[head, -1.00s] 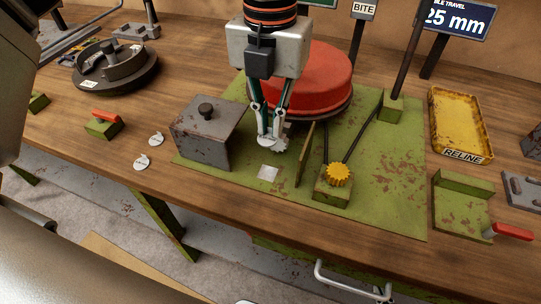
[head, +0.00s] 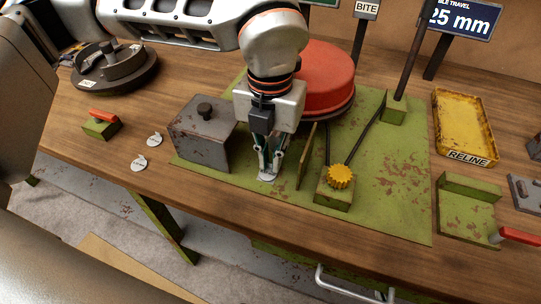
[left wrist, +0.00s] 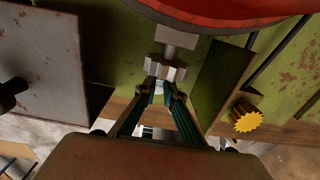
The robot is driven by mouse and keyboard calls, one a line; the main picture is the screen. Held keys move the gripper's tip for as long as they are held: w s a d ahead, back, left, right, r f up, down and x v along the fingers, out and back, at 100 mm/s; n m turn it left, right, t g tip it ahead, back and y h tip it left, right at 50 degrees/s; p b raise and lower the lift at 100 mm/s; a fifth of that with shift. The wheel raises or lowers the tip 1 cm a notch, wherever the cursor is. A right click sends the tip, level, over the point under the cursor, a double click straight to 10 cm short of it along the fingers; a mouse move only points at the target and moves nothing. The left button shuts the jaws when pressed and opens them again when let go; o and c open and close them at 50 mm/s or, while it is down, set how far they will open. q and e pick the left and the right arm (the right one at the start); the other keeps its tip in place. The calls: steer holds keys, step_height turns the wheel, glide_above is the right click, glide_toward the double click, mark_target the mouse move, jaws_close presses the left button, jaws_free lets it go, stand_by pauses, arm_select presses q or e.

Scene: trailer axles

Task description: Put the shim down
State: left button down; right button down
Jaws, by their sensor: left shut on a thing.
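My left gripper (head: 268,176) points down over the green plate (head: 385,205), between the grey box and a thin upright green plate. It is shut on the shim (left wrist: 158,87), a small pale piece mostly hidden between the fingertips in the left wrist view. Whether the shim touches the square I cannot tell. In the left wrist view a grey star-shaped nut (left wrist: 160,72) is just beyond the fingertips. My right gripper is not in view.
A grey box with a knob (head: 203,135) stands close left of the gripper. The upright green plate (head: 306,158) and a yellow knob (head: 340,176) stand close right. A red drum (head: 325,75) is behind. Two white tags (head: 146,151) lie on the bench.

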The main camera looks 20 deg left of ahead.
mark_target(270, 164)
arm_select(q)
steer(key=shift+f, duration=0.1)
steer(key=shift+f, duration=0.15)
steer(key=c, duration=2.1)
jaws_free()
steer(key=shift+c, duration=0.2)
steer(key=shift+r, duration=0.45)
step_height(270, 164, up, 12)
steer(key=p, duration=0.1)
steer(key=shift+f, duration=0.2)
